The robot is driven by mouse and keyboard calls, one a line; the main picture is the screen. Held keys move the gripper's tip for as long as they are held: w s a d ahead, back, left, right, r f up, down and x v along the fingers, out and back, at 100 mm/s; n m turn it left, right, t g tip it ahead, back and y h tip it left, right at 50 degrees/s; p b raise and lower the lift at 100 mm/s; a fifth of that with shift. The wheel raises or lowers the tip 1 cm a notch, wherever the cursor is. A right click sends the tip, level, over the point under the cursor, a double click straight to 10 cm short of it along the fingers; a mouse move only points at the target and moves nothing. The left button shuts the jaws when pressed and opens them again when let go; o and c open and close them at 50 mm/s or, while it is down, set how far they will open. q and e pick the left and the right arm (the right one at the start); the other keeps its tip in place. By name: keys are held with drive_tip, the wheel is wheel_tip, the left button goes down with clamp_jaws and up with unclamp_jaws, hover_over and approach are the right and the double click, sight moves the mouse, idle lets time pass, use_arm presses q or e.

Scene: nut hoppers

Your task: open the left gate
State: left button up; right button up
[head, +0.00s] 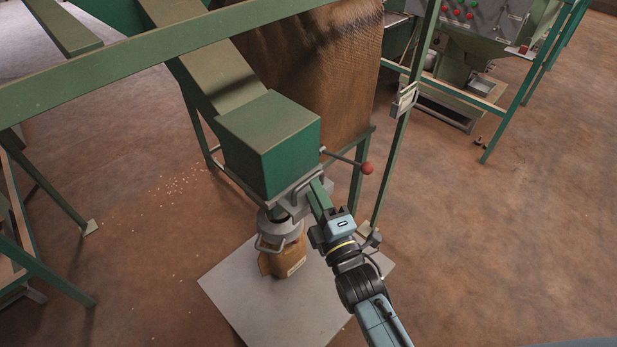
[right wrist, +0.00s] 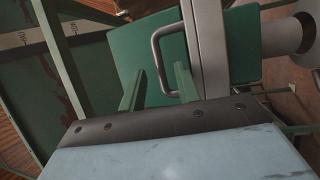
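A green hopper box (head: 268,145) stands at the lower end of a green chute. Under it is a grey metal gate (head: 292,203) with a U-shaped handle; this gate's handle (right wrist: 156,62) shows large in the right wrist view. I cannot tell from these frames whether this is the left gate. My right gripper (head: 317,190) is at the gate's handle side. In the right wrist view its two green fingers (right wrist: 160,72) are apart, with the handle's bar between their tips; contact cannot be told. My left gripper is not in view.
A brown paper bag (head: 285,262) stands under the spout on a grey floor plate (head: 235,285). A lever with a red knob (head: 367,168) sticks out beside the box. A green post (head: 404,120) rises to the right. Open floor lies at right.

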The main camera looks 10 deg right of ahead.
drive_tip(key=shift+x, duration=2.2)
clamp_jaws()
